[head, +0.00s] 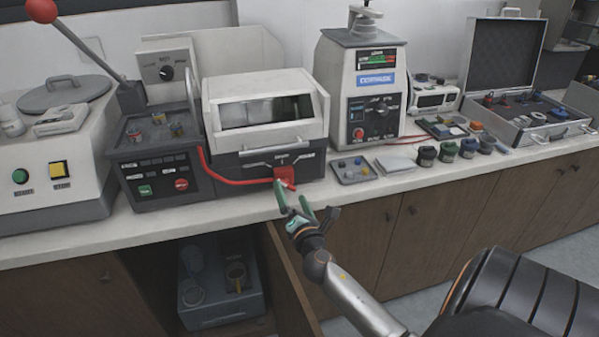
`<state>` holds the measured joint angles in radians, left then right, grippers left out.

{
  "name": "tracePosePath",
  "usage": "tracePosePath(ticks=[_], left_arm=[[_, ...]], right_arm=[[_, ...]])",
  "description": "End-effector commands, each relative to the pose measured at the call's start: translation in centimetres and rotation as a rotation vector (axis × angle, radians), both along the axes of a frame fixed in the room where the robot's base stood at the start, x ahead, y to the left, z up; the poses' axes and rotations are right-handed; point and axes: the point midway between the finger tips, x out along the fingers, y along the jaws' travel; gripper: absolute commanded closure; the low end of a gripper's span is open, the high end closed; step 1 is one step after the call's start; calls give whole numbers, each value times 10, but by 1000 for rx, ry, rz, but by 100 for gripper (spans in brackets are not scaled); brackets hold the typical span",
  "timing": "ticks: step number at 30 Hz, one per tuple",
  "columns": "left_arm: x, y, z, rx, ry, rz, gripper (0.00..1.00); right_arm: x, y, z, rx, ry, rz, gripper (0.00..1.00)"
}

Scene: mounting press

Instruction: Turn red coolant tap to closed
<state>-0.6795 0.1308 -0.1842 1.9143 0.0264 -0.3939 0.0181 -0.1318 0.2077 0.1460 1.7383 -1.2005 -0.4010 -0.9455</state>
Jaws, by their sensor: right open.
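The red coolant tap (285,174) sits low on the front of a grey-and-white cutting machine (268,122), near the counter's front edge. A red hose (228,181) runs from the machine's left side to it. My right gripper (294,199) is just below and in front of the tap, with its green-tipped fingers apart and pointing up at it. One finger overlaps the tap's lower part in the picture; I cannot tell whether it touches. The tap's exact handle angle is too small to read. My left gripper is not in view.
A small tray of parts (353,170) and several dark jars (447,151) stand on the counter to the right. A mounting press (362,85) stands behind them. Below, an open cabinet door (290,275) is close to my right arm, beside a grey bin (222,290).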

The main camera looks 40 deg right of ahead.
Motion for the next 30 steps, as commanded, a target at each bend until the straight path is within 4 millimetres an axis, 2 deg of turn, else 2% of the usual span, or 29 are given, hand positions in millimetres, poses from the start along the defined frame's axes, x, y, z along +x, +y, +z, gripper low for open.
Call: tracePosePath(ticks=[6,12,18,30], left_arm=[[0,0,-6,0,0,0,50],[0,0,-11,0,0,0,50],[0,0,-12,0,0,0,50],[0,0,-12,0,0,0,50]], right_arm=[[-42,23,-2,1,2,0,0],[-68,37,-2,2,1,-1,0],[-79,43,0,0,-2,-1,0],[-79,43,0,0,-1,-1,0]])
